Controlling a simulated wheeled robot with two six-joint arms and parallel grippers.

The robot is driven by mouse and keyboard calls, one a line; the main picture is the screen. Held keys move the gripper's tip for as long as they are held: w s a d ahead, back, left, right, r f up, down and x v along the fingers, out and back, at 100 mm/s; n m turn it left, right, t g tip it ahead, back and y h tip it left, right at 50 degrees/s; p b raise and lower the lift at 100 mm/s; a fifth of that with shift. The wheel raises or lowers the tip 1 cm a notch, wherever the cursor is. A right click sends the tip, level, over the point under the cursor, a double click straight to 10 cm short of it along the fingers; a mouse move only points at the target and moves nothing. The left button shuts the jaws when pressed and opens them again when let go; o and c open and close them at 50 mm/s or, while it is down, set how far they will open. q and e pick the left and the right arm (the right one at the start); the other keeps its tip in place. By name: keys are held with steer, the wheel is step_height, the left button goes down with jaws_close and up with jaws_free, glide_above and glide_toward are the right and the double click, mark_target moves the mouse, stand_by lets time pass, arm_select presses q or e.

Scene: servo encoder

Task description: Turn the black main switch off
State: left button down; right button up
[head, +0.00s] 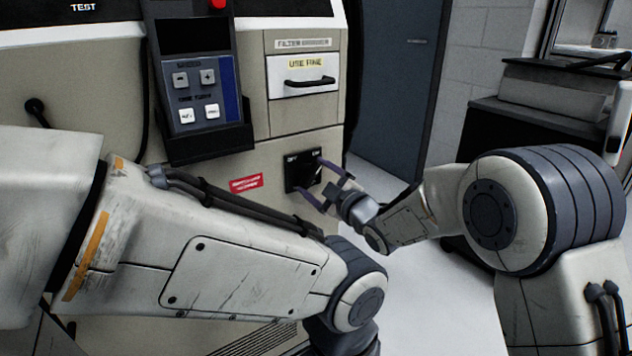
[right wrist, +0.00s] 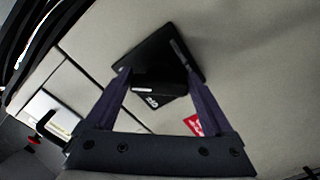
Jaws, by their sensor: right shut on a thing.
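The black main switch (head: 292,180) is a dark square plate with small white lettering on the beige machine front, below the control pendant. My right gripper (head: 314,177) reaches it from the right, its two purple-grey fingers on either side of the switch handle. In the right wrist view the black plate (right wrist: 165,50) lies tilted between and beyond the fingertips of my right gripper (right wrist: 158,77).
A control pendant (head: 195,75) with buttons hangs above left of the switch. A red label (head: 246,183) is just left of it. A drawer (head: 303,77) with a black handle is above. A blue door (head: 400,80) and open floor lie to the right.

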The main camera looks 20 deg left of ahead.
steer(key=n+b, duration=1.3)
steer(key=b, duration=0.1)
steer(key=shift+r, duration=0.1)
steer(key=shift+s+a+r+n+b, duration=0.1)
steer(key=shift+r+n+b, duration=0.05)
steer(key=shift+n+b, duration=0.85)
steer(key=shift+r+n+b, duration=0.1)
steer(key=shift+n+b, duration=0.8)
steer(key=shift+n, duration=0.2)
steer(key=o, duration=1.1)
steer(key=shift+r, duration=0.1)
